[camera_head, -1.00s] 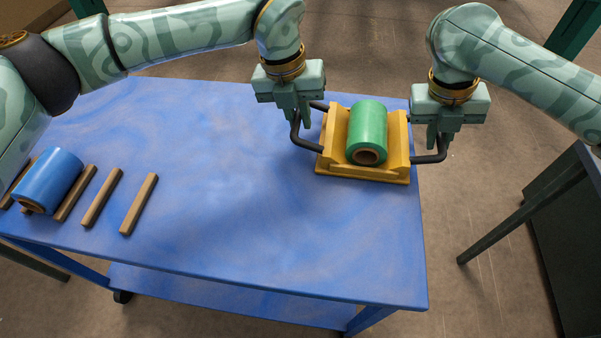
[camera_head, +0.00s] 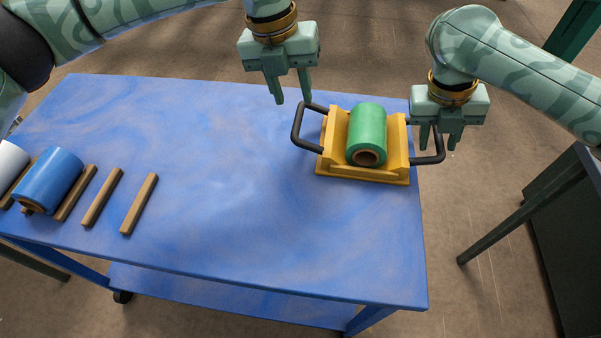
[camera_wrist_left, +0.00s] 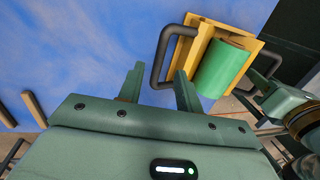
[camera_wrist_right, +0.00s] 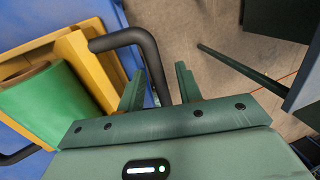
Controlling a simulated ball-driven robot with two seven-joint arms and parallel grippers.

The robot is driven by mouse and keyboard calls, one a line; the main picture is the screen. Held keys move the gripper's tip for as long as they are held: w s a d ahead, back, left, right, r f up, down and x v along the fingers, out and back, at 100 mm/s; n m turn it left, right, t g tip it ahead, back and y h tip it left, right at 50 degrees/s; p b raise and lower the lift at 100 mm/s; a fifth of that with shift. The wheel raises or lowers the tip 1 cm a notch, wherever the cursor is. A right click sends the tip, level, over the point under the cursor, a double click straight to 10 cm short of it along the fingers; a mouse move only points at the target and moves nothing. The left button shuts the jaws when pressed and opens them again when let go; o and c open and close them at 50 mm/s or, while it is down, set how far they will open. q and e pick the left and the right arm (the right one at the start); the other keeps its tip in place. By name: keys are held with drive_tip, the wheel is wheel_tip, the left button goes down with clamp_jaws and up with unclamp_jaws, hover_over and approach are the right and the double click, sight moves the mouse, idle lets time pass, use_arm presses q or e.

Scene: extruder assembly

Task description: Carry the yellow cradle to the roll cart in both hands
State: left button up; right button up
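The yellow cradle (camera_head: 335,172) rests at the right end of the blue roll cart (camera_head: 230,200), with a green roll (camera_head: 368,130) lying in it. It has a black handle on each side. My left gripper (camera_head: 292,102) is open and empty, above and behind the cradle's left handle (camera_head: 297,130), which also shows beyond the fingers in the left wrist view (camera_wrist_left: 160,55). My right gripper (camera_head: 438,148) is open at the right handle (camera_head: 425,160). In the right wrist view that handle (camera_wrist_right: 150,50) runs down between the spread fingers.
A blue roll (camera_head: 50,180) and part of a white roll (camera_head: 10,162) lie at the cart's left end beside several brown wooden bars (camera_head: 140,203). The cart's middle is clear. A dark table (camera_head: 560,230) stands to the right, across a floor gap.

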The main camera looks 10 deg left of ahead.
drive_tip(key=shift+r, duration=0.1)
use_arm(q)
drive_tip(key=r, duration=0.2)
drive_tip(key=a+r, duration=0.1)
drive_tip(key=r, duration=0.2)
drive_tip(key=shift+s+r, duration=0.1)
drive_tip(key=shift+r, duration=0.05)
use_arm(e)
drive_tip(key=v, duration=1.1)
drive_tip(key=shift+r, duration=0.35)
drive_tip(key=shift+a, duration=0.1)
